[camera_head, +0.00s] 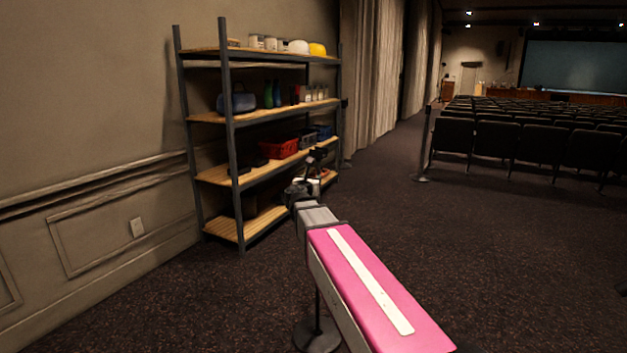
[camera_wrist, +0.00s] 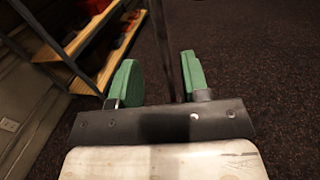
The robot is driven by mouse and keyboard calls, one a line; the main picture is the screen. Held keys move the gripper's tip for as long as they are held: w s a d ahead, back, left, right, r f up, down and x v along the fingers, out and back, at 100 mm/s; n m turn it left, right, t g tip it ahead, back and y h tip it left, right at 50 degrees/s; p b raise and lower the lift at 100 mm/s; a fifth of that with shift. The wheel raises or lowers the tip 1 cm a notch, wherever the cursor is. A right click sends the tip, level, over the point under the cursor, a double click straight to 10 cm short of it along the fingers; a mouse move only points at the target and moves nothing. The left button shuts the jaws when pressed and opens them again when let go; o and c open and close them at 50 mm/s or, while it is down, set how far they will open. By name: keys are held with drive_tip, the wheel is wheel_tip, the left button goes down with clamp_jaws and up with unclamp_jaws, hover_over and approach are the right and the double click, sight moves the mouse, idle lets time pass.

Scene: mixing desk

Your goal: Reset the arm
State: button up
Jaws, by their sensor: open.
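My gripper (camera_wrist: 158,82) shows in the wrist view with its two green fingers spread apart and nothing between them. Carpet and a thin dark post lie beyond the fingers. In the head view my pink arm stretches forward from the lower right, and its far end is in front of the shelf unit (camera_head: 229,130). The gripper's fingers are too small to make out clearly there. The shelf also shows at the upper left of the wrist view (camera_wrist: 75,45).
The shelf holds a red basket (camera_head: 278,148), a yellow helmet (camera_head: 317,49), a blue bag (camera_head: 237,102) and several small items. A post base (camera_head: 317,335) stands beside my arm. Rows of dark chairs (camera_head: 497,140) fill the right. Carpet between is clear.

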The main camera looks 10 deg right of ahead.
drive_tip(key=s+d+f+m+g, duration=0.4)
drive_tip(key=s+f+m, duration=0.2)
drive_tip(key=f+m, duration=0.3)
drive_tip(key=s+d+f+m+g, duration=0.45)
drive_tip(key=f+m, duration=0.25)
drive_tip(key=f, duration=0.4)
drive_tip(key=s+a+f+m+g+y, duration=0.2)
drive_tip(key=s+f+m+g+y, duration=0.1)
drive_tip(key=s+f+m, duration=0.4)
drive_tip(key=s+a+f+m+g+y, duration=0.2)
drive_tip(key=s+f+m+g+y, duration=0.2)
drive_tip(key=s+f+m, duration=0.3)
drive_tip(key=s+m+g, duration=0.1)
drive_tip(key=s, duration=0.3)
drive_tip(key=shift+a+f+y, duration=0.15)
drive_tip(key=shift+a+y, duration=0.1)
drive_tip(key=shift+y, duration=0.05)
idle(0.3)
